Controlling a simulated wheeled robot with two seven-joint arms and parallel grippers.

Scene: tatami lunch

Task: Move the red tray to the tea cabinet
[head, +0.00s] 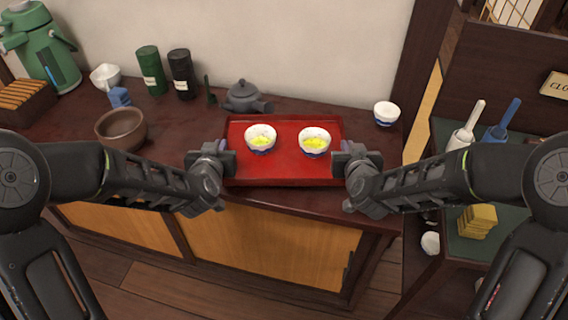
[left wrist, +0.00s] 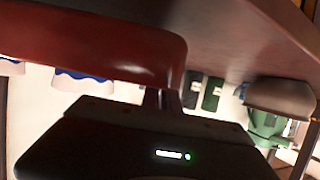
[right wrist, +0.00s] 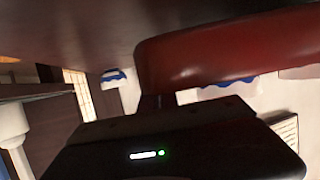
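The red tray (head: 285,175) is level at the front of the dark cabinet top (head: 190,130), with two white-and-blue cups, a left cup (head: 261,138) and a right cup (head: 314,141), upright on it, both with yellow-green contents. My left gripper (head: 228,162) is at the tray's left side, its fingers close together on the rim. My right gripper (head: 341,162) is likewise at the right side. The tray wall also shows in the left wrist view (left wrist: 90,45) and right wrist view (right wrist: 230,50). The fingertips are largely hidden. Whether the tray touches the surface is unclear.
A grey teapot (head: 243,96) stands just behind the tray, a brown bowl (head: 121,129) to the left, and a white cup (head: 386,113) to the right. Dark canisters (head: 181,75) and a green flask (head: 42,50) stand further back. A lower green-topped stand (head: 480,220) is at right.

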